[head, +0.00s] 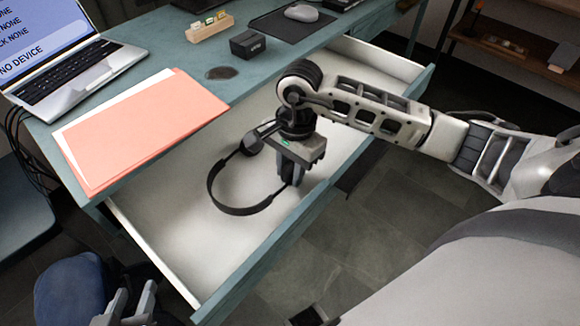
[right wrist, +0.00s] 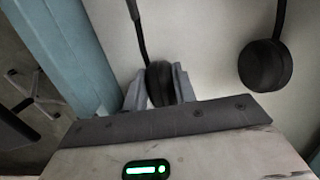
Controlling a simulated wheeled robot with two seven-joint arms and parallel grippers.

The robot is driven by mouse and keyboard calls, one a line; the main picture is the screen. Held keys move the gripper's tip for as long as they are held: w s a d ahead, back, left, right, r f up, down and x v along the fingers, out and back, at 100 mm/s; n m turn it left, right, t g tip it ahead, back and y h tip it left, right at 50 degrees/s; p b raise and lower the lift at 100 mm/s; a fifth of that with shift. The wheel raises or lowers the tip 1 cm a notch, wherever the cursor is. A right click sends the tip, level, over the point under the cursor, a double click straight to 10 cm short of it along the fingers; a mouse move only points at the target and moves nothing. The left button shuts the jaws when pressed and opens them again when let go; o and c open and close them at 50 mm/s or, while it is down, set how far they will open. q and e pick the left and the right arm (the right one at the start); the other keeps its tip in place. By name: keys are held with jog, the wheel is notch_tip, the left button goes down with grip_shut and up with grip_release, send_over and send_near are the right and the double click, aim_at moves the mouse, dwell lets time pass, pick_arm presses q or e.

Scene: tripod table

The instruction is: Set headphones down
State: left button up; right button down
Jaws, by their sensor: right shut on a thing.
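The black headphones (head: 216,192) are inside the open drawer (head: 160,225), with the band curving to the left of my right gripper (head: 289,178). My right gripper points down and is shut on one ear cup; in the right wrist view that ear cup (right wrist: 159,84) sits between the two fingers. The other ear cup (right wrist: 266,66) hangs free to the right there, over the pale drawer floor. I cannot tell whether the headphones touch the floor. My left gripper (head: 131,302) is at the bottom left of the head view, outside the drawer, its fingers apart and empty.
The teal desk (head: 185,55) carries a laptop (head: 75,75), a salmon folder (head: 140,125), a small black box (head: 248,44) and a mouse (head: 301,12) on a dark mat. The drawer's front wall (head: 300,235) runs close to my right gripper. Blue seats stand at the left.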

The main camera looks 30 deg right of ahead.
pick_arm(q)
jog(key=shift+s+f, duration=0.1)
jog(key=shift+f, duration=0.05)
pick_arm(e)
jog(key=shift+f, duration=0.15)
jog(key=c, duration=1.1)
grip_release()
pick_arm(q)
jog(key=shift+f, duration=0.15)
pick_arm(e)
jog(key=shift+r, duration=0.4)
pick_arm(q)
jog(key=shift+r+p, duration=0.3)
jog(key=shift+p, duration=0.1)
pick_arm(e)
jog(key=r, duration=0.4)
jog(key=d+r, duration=0.1)
jog(key=r, duration=0.6)
jog(key=shift+w+d+r, duration=0.2)
jog(key=shift+w+r, duration=0.05)
jog(key=shift+r, duration=0.05)
